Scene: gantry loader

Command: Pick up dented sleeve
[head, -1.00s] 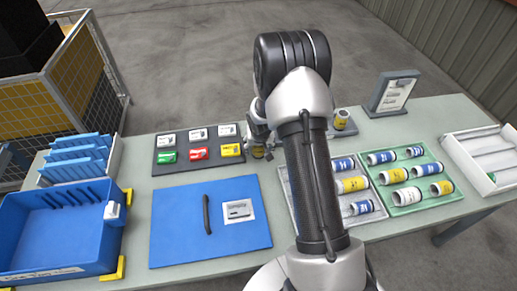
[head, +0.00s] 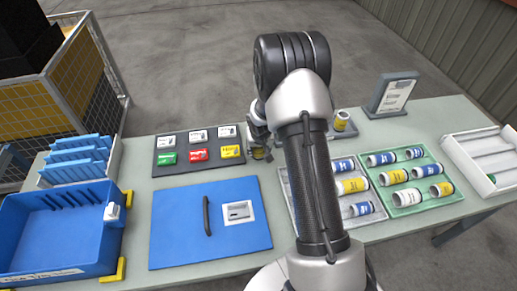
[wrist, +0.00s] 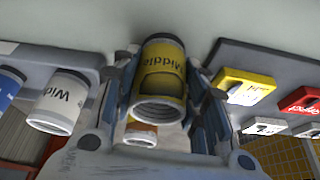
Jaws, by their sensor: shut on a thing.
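My gripper (wrist: 163,82) is shut on this sleeve, one finger on each side. In the head view, my gripper is mostly hidden behind my arm, and the yellow sleeve (head: 261,154) shows only partly, beside the dark board. I cannot tell whether it touches the table.
The dark board (head: 166,142) with coloured and white blocks lies left of my gripper. A grey tray (head: 286,190) and a green tray (head: 408,208) of sleeves lie to the right. A blue lid (head: 175,225) and blue bin (head: 60,235) are at front left. Another yellow sleeve (head: 342,121) stands behind.

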